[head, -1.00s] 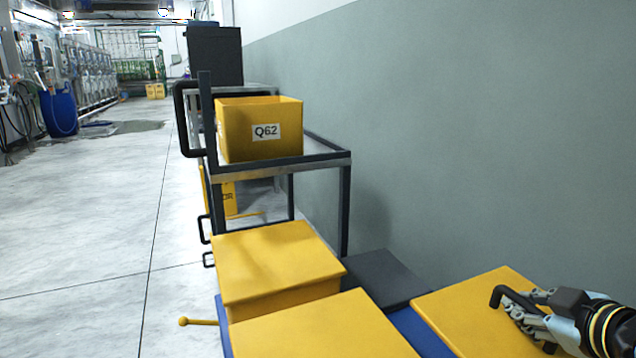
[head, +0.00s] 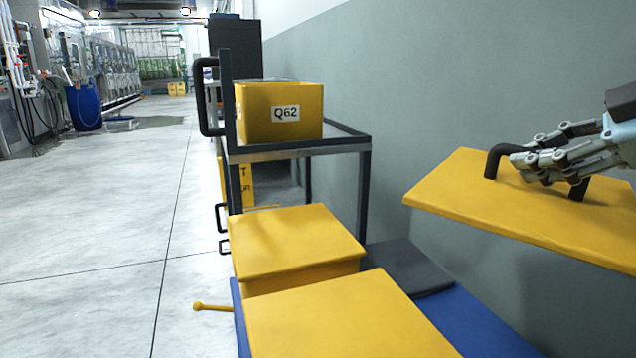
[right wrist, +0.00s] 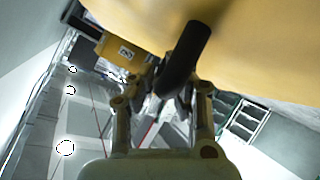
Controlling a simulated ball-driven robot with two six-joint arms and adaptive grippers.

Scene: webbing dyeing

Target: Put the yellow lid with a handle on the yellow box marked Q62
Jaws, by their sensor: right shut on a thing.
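The yellow box marked Q62 (head: 272,112) stands upright on the top shelf of a dark-framed cart in the head view. Its opening is seen nearly edge-on. It also shows small in the right wrist view (right wrist: 122,50). My right gripper (head: 530,168) is shut on the black handle (head: 497,160) of the yellow lid (head: 462,203). It holds the lid tilted, in the air at the right, apart from the box. The lid fills the upper right of the right wrist view (right wrist: 262,45). My left gripper is not in view.
The cart's shelf (head: 345,140) has a raised rim and a black push handle (head: 207,97) on its left. Two yellow lidded boxes (head: 295,240) (head: 345,325) and a dark grey lid (head: 408,268) are in front, by a blue surface (head: 480,325). A grey wall runs along the right.

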